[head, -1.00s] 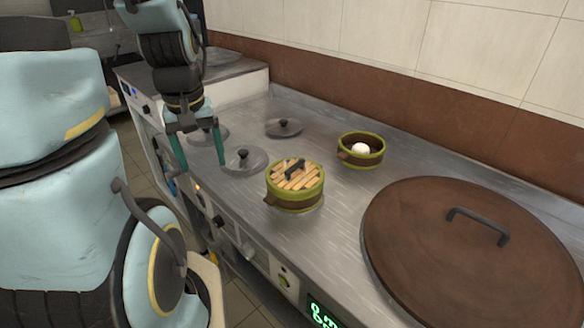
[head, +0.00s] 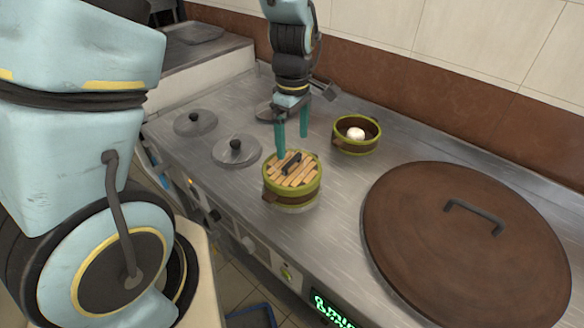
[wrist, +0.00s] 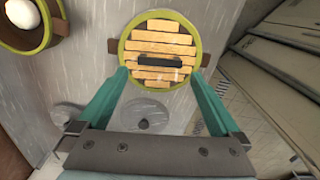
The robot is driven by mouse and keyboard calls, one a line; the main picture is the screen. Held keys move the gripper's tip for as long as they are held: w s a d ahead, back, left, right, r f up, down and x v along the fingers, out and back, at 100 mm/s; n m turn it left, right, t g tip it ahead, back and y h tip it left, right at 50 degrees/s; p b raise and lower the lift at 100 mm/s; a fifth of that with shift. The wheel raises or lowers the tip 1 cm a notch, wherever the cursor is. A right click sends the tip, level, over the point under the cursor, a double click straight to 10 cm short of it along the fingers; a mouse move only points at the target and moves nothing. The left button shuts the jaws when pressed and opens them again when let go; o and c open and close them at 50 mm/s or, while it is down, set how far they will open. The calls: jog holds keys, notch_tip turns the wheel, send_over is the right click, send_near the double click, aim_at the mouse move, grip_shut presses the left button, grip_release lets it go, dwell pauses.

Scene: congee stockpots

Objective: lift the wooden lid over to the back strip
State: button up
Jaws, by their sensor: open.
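The wooden lid (head: 297,171) is made of pale slats with a dark bar handle (head: 291,163). It sits on a round green-rimmed steamer (head: 291,194) on the steel counter. In the wrist view the lid (wrist: 158,76) lies ahead, with its handle (wrist: 159,62) crosswise between the fingers in the picture. My gripper (head: 293,147) is open and empty, its teal fingers above and just behind the lid in the head view. The back strip is not marked clearly; the steel (head: 402,140) along the brown wall band is bare in part.
An open steamer (head: 356,146) with a white bun (head: 355,134) stands behind, near the wall. A large brown lid (head: 440,245) fills the right. Small metal lids with knobs (head: 196,123) (head: 236,151) lie to the left.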

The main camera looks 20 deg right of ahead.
aim_at(292, 160)
jog(key=shift+f+p, duration=0.9)
jog(key=shift+f, duration=2.2)
jog(key=shift+w, duration=0.1)
jog(key=c, duration=1)
jog(key=shift+r, duration=0.1)
jog(key=shift+c, duration=0.2)
